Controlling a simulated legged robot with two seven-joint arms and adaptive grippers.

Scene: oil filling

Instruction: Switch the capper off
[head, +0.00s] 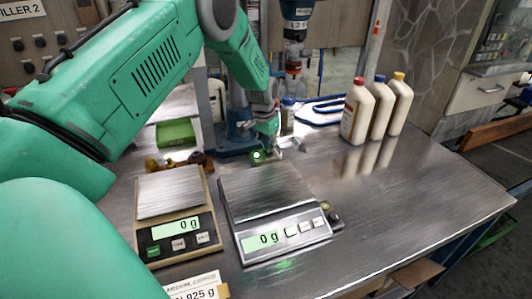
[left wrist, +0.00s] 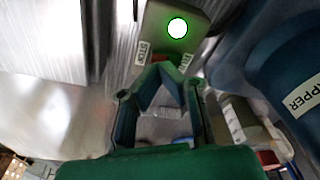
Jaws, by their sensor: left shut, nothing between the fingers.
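The capper (head: 237,138) is a dark blue machine standing at the back of the steel table. Its blue body with a partly readable label also shows in the left wrist view (left wrist: 285,75). Its small control box (left wrist: 152,22) has a lit green lamp (left wrist: 177,28) and STOP and RUN labels. A bit of red (left wrist: 157,59) shows between the labels, mostly hidden by my fingers. In the head view the lit lamp (head: 257,156) shows low by the capper's base. My left gripper (left wrist: 168,72) is shut and empty, its tips at the box's labelled edge; contact cannot be told.
Two scales, one beige (head: 148,238) and one grey (head: 243,245), both reading 0 g, stand in front. Three cream bottles (head: 380,112) with red, blue and yellow caps stand at the back right. The table's right side (head: 420,195) is clear.

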